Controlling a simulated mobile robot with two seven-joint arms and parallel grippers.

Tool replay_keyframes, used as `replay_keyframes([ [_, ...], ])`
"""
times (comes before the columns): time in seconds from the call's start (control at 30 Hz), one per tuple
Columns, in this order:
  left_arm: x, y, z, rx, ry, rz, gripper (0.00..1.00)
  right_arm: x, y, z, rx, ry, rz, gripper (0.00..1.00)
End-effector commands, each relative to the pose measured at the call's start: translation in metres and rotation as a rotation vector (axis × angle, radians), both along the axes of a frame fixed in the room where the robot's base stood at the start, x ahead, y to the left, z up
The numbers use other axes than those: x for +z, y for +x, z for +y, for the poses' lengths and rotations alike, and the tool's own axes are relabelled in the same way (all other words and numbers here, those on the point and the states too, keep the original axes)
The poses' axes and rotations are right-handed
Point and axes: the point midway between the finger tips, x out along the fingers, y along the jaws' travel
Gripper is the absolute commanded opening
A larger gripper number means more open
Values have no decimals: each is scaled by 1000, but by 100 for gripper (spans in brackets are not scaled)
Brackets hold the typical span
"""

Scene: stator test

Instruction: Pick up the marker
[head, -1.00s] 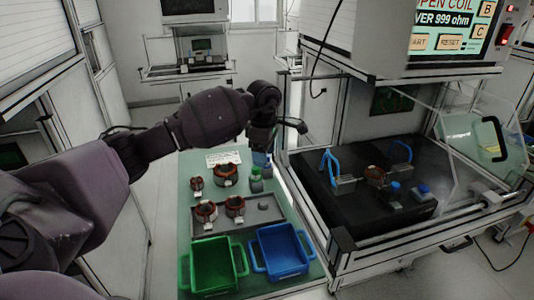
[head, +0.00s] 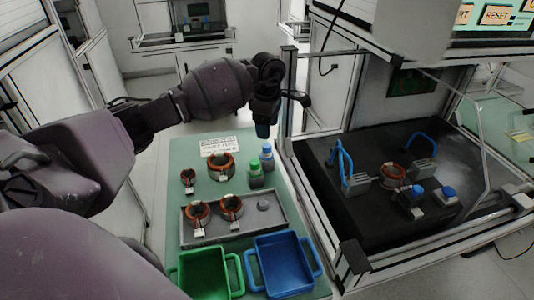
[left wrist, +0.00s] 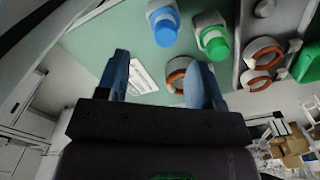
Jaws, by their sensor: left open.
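Two short capped bottles that look like markers stand on the green table (head: 185,155). One has a blue cap (head: 267,155), the other a green cap (head: 255,172). In the left wrist view the blue-capped one (left wrist: 163,22) and the green-capped one (left wrist: 212,38) show beyond the fingers. I cannot tell which one is the task's marker. My left gripper (head: 262,129) points down, above and behind them in the head view. Its blue fingers (left wrist: 158,70) are apart with nothing held between them. My right gripper is not in view.
A white label sheet (head: 220,146) and several copper-wound stators (head: 221,166) lie nearby. A grey tray (head: 262,223), green bin (head: 205,275) and blue bin (head: 285,265) are nearer. A black test bench (head: 340,210) with frame posts stands close on the right.

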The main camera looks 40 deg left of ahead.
Motion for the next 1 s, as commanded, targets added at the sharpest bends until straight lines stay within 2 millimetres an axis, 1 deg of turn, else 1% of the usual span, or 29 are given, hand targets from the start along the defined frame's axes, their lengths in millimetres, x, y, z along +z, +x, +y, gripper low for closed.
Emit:
replay_keyframes([
  [0.03, -9, -1, -1, 0, -3, 3, 61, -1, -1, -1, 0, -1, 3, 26],
  [0.1, -19, -1, 0, 1, -1, 4, 61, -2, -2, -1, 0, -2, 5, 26],
  [0.37, -40, -4, -2, 0, -3, 2, 61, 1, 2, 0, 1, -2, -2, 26],
  [0.5, -59, -9, -3, 1, -3, 2, 61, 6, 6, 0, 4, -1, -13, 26],
  [0.6, -72, -8, -3, 1, -2, 1, 61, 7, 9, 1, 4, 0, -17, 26],
  [0.73, -79, -7, -3, 1, -1, 0, 61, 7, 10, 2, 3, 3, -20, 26],
  [0.97, -79, -7, -2, 0, 0, 0, 61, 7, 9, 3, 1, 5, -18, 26],
  [1.0, -79, -7, -2, 1, 0, 0, 56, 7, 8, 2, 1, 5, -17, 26],
])
